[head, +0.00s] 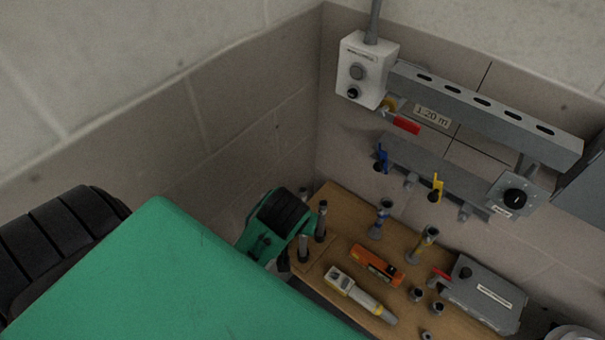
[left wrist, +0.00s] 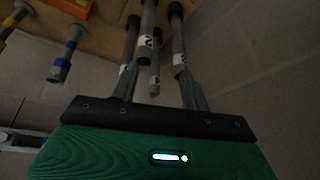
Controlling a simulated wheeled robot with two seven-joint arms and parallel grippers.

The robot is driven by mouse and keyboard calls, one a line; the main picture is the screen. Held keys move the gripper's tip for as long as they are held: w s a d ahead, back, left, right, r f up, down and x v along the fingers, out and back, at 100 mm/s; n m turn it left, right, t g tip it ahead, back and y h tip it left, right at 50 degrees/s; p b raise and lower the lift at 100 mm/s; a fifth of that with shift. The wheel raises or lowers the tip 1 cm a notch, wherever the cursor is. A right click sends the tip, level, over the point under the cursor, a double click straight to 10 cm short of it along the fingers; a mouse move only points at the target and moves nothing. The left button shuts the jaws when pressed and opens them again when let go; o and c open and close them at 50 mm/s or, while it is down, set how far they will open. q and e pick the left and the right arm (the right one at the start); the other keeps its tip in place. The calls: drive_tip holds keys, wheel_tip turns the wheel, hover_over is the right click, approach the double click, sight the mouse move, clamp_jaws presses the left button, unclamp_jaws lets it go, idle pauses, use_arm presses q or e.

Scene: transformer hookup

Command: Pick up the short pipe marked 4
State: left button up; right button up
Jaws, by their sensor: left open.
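Several short grey pipes with dark ends and white labels stand close together at the left end of the wooden table. In the head view I see one pipe (head: 304,247) in front and another pipe (head: 321,222) behind it. In the left wrist view a pipe (left wrist: 147,40) in the middle has a mark that looks like a 2. A right-hand pipe (left wrist: 178,45) also has a mark, too small to read surely. I cannot make out a 4. My left gripper (left wrist: 160,90) is open and empty, its fingers pointing toward the pipes. My right gripper is not in view.
The wooden table (head: 338,215) also holds a blue-banded fitting (head: 380,220), a yellow-banded fitting (head: 422,244), an orange device (head: 377,265), a grey-and-yellow tool (head: 358,292) and a grey box (head: 485,292). Walls stand close behind and left. A rail (head: 480,110) hangs above.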

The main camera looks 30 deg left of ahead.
sight(303, 191)
use_arm(q)
drive_tip(key=w+a+r+n+y, duration=0.1)
drive_tip(key=w+r+n+y, duration=0.1)
drive_tip(key=w+r+n, duration=0.35)
drive_tip(key=shift+m, duration=0.55)
drive_tip(key=p+x, duration=0.1)
drive_tip(key=x, duration=0.4)
drive_tip(key=w+p+x, duration=0.1)
drive_tip(key=x, duration=0.4)
drive_tip(key=shift+w+d, duration=0.1)
drive_tip(key=shift+d, duration=0.05)
drive_tip(key=shift+w+f+p, duration=0.3)
drive_tip(key=shift+p, duration=0.25)
drive_tip(key=p+x, duration=0.1)
drive_tip(key=x, duration=0.2)
drive_tip(key=shift+w+a+p, duration=0.2)
drive_tip(key=shift+w+p, duration=0.05)
drive_tip(key=shift+p, duration=0.05)
drive_tip(key=shift+w+a+f, duration=0.15)
drive_tip(key=shift+w+f, duration=0.05)
drive_tip(key=shift+f, duration=0.3)
clamp_jaws()
